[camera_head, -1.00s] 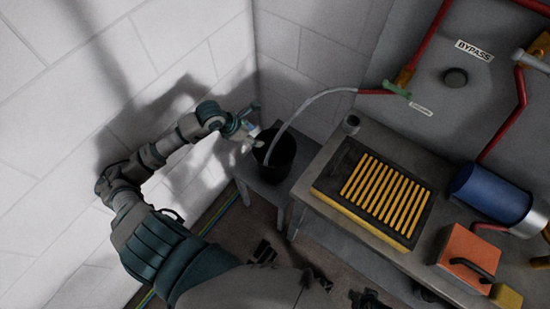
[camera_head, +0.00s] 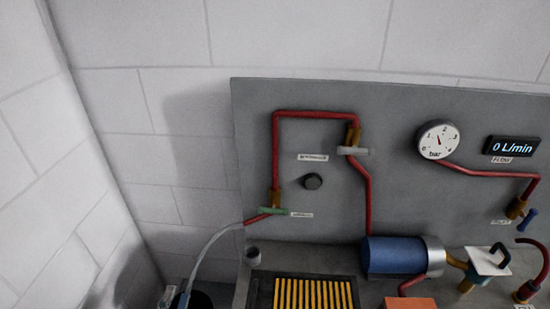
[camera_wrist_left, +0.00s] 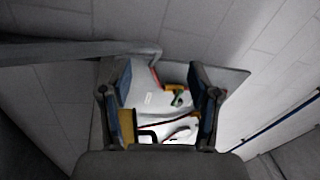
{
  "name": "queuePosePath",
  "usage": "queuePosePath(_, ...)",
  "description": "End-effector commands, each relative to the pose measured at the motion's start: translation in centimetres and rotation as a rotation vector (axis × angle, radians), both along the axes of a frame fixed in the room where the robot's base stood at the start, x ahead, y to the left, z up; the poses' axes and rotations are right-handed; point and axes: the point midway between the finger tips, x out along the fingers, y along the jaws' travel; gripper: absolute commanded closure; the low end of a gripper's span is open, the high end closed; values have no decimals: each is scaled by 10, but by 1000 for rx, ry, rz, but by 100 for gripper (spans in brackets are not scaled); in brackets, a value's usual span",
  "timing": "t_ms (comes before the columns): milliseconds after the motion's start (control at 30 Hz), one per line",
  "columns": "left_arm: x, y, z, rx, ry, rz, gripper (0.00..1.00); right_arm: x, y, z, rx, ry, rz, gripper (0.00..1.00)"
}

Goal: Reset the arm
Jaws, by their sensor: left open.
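My left gripper (camera_wrist_left: 160,105) shows in the left wrist view with its two dark fingers spread apart. The rest of my left arm is out of that view. My right gripper is in neither view.
A grey panel (camera_head: 400,120) carries red pipes, a gauge (camera_head: 437,139), a flow display (camera_head: 513,146) and a green-handled valve (camera_head: 273,211). A blue cylinder (camera_head: 393,255) and a yellow-slatted tray (camera_head: 315,294) are below. A pale hose (camera_head: 207,249) runs down to the bucket.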

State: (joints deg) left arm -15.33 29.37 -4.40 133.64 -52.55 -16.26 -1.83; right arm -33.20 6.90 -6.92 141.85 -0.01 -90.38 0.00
Motion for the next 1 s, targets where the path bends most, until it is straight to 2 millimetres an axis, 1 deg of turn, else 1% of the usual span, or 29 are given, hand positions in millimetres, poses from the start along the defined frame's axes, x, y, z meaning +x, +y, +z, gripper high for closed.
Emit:
queuePosePath(33,-8,18,-30,-175,122,116,38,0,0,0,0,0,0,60)
queuePosePath(67,-15,29,-50,-274,203,187,38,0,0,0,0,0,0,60)
queuePosePath(100,-28,38,-80,-398,320,278,38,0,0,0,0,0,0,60)
queuePosePath(133,-39,42,-102,-478,405,339,38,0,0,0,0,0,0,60)
queuePosePath(167,-52,43,-123,-549,489,393,38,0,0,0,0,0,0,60)
queuePosePath(200,-69,41,-147,-627,591,455,38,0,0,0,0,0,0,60)
queuePosePath(267,-94,35,-178,-722,733,530,38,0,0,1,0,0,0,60)
queuePosePath(300,-111,28,-194,-771,819,570,38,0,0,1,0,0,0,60)
queuePosePath(400,-150,10,-224,-865,1007,648,38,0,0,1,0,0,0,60)
queuePosePath(500,-185,-9,-243,-932,1175,704,38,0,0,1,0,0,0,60)
queuePosePath(600,-219,-30,-255,-984,1332,745,38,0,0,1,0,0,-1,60)
queuePosePath(667,-240,-43,-260,-1008,1426,766,38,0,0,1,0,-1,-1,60)
queuePosePath(700,-253,-51,-262,-1022,1488,779,38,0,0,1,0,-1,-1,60)
queuePosePath(733,-248,-50,-268,-1017,1482,779,38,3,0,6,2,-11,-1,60)
queuePosePath(800,-242,-50,-286,-1011,1480,782,38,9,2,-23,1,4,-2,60)
queuePosePath(867,-238,-50,-302,-1009,1483,783,38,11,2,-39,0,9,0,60)
queuePosePath(967,-236,-51,-330,-1004,1489,786,38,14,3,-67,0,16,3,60)
queuePosePath(1000,-236,-51,-342,-1002,1491,787,38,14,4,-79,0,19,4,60)
